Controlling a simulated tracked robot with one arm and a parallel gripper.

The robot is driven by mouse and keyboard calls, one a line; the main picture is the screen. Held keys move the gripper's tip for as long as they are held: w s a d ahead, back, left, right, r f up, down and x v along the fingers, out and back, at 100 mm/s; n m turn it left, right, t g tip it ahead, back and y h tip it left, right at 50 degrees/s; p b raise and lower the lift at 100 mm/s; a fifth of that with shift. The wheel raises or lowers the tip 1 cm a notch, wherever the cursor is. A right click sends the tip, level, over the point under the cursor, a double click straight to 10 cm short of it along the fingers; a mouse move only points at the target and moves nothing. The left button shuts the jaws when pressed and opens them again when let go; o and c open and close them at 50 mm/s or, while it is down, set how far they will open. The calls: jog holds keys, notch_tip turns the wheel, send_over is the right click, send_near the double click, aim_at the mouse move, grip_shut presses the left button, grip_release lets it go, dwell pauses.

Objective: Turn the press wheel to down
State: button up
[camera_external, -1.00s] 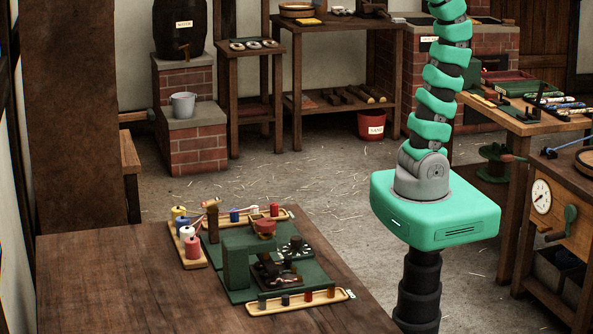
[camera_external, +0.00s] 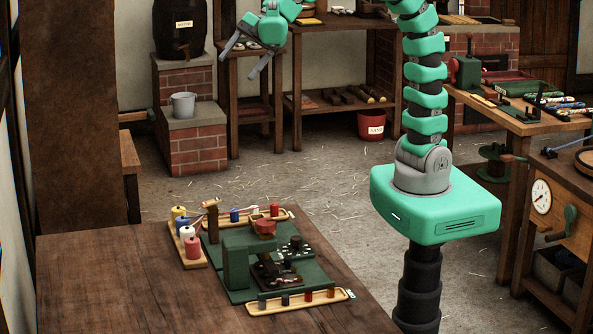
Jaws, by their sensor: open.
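The press (camera_external: 236,264) is a green frame standing on a green base plate on the brown table in the foreground. Its red press wheel (camera_external: 265,227) sits on top of the frame. A dark bed with small parts lies under the frame. My gripper (camera_external: 245,60) hangs at the top of the view, well above the press, with its two grey fingers apart and empty. It touches nothing that I can see. The wheel's exact turn is too small to tell.
Spools (camera_external: 192,246) stand on a wooden tray left of the press. A long tray (camera_external: 300,301) with small pegs lies in front, and another tray (camera_external: 245,216) lies behind. An upright wooden handle (camera_external: 212,207) rises near the back left. The table's left front (camera_external: 110,285) is clear.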

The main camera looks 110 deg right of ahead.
jog(key=a+f+n+g+p, duration=0.2)
jog(key=a+f+n+g, duration=0.35)
jog(key=f, duration=0.55)
jog(key=n+g+h+p, duration=0.1)
jog(key=n+g+h, duration=0.15)
jog(key=n, duration=0.65)
send_over(266, 221)
notch_tip(266, 221, down, 11)
jog(key=shift+y, duration=0.25)
notch_tip(266, 221, down, 14)
jog(key=shift+r+p, duration=0.1)
jog(key=shift+p, duration=0.5)
jog(key=shift+c, duration=0.3)
jog(key=c, duration=0.9)
